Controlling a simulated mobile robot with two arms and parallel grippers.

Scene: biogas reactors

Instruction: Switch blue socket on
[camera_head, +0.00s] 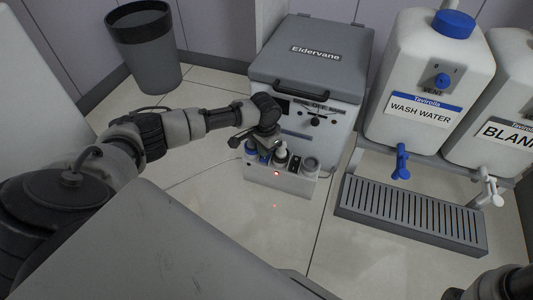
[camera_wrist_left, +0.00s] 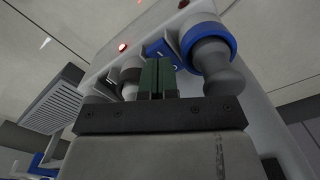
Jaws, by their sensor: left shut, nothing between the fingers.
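The blue socket (camera_wrist_left: 207,42) has a blue ring with a grey plug in it, in the left wrist view. Beside it is a blue rocker switch (camera_wrist_left: 160,47) with white marks. In the head view, the socket box (camera_head: 285,180) stands at the front of the Eldervane machine, and blue of a switch (camera_head: 263,158) shows below my left gripper (camera_head: 258,143). My left gripper is shut and empty. Its dark green fingertips (camera_wrist_left: 157,68) overlap the lower edge of the blue switch in the wrist view. I cannot tell whether they touch it.
A red light (camera_head: 277,173) glows on the socket box, with more plugs and a round grey socket (camera_head: 310,165) to the right. The Eldervane machine (camera_head: 315,60) is behind. A wash water tank (camera_head: 420,75) and a drip grate (camera_head: 410,215) are at right, a bin (camera_head: 148,50) at back left.

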